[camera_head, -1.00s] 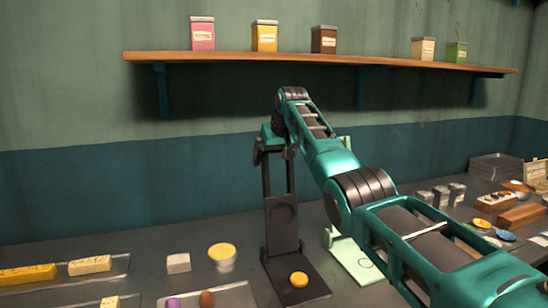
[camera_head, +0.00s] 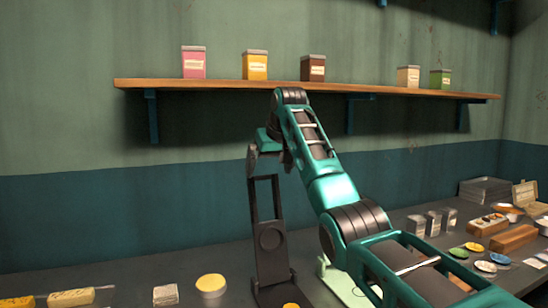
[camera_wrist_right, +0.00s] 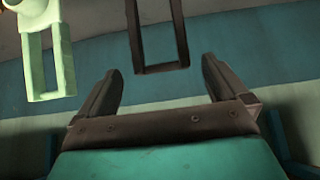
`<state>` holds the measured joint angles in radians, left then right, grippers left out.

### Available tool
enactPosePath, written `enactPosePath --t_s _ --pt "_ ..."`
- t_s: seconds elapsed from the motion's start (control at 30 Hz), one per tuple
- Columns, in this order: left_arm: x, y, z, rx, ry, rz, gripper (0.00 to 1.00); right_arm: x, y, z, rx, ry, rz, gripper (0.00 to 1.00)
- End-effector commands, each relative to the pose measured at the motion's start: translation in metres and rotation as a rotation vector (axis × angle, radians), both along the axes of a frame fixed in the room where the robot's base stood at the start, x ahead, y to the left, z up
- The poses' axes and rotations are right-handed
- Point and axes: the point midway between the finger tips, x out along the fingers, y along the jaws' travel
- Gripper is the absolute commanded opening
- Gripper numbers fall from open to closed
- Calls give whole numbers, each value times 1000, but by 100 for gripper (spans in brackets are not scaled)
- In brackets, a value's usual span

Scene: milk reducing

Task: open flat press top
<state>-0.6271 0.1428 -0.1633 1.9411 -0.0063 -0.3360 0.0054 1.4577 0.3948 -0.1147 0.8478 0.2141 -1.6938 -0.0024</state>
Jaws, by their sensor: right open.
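The dark flat press (camera_head: 270,262) stands on the counter in the head view. Its top is up, near vertical, with the open-frame handle (camera_head: 276,200) pointing upward. A yellow round piece (camera_head: 291,306) lies on its base, cut by the picture's lower edge. My right gripper (camera_head: 269,163) is at the upper end of the handle. In the right wrist view my right gripper (camera_wrist_right: 160,78) is open and empty. The dark handle's end bar (camera_wrist_right: 162,69) shows between the fingertips, apart from both fingers. My left gripper is out of view.
A pale green press (camera_head: 340,284) stands just right of the dark one; its handle (camera_wrist_right: 52,75) shows at the upper left in the wrist view. A yellow-topped cup (camera_head: 211,287) and a pale block (camera_head: 165,295) stand to the left. A wall shelf (camera_head: 330,89) is above.

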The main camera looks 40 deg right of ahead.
Motion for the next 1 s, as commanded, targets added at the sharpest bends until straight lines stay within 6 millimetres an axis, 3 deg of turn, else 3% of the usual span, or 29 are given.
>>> enactPosePath --t_s 0.1,0.3,1.0 --pt "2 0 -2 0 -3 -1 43 -13 3 19 0 -2 -1 100" --pt "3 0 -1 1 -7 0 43 -26 6 37 1 4 -1 100" --pt "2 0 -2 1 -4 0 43 -29 7 41 1 4 -1 100"
